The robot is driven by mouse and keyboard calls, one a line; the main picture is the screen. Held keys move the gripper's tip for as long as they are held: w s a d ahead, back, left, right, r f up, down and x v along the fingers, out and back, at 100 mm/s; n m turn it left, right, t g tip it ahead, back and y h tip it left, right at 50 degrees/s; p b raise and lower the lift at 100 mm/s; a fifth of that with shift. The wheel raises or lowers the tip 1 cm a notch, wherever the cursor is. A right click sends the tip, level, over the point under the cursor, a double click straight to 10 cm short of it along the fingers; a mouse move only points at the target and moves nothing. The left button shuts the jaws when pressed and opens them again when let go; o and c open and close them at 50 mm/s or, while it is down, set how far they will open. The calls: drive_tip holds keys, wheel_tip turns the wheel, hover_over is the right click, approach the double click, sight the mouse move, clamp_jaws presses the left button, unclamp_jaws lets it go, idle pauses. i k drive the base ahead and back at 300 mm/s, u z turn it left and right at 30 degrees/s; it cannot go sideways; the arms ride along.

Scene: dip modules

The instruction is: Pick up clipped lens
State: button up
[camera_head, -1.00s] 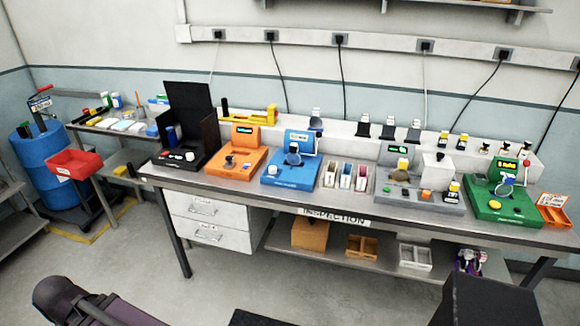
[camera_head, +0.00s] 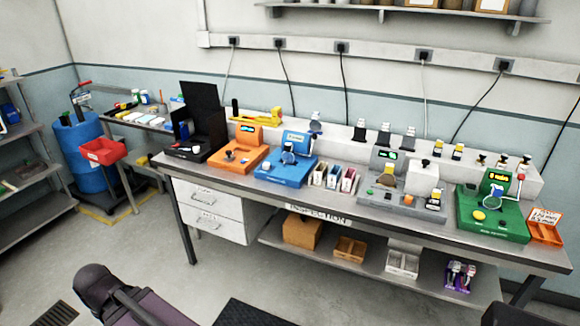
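Several round lens-like pieces show on the inspection bench, and I cannot tell for sure which is the clipped lens. A grey-blue disc with a white top (camera_head: 315,126) stands on the back ledge behind the blue device. Another round piece (camera_head: 289,157) sits at the front of the blue device (camera_head: 276,177).
The steel bench (camera_head: 345,215) holds orange, black and grey devices and small coloured holders. Black-based clips (camera_head: 384,134) stand on the back ledge. Boxes sit on the lower shelf (camera_head: 330,262). A blue barrel (camera_head: 82,165) and red bin (camera_head: 103,151) stand at the left.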

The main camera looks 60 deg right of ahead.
sight(288, 147)
drive_tip(key=k, duration=1.35)
drive_tip(key=z, duration=2.1)
drive_tip(key=i, duration=1)
drive_tip(key=u, duration=0.15)
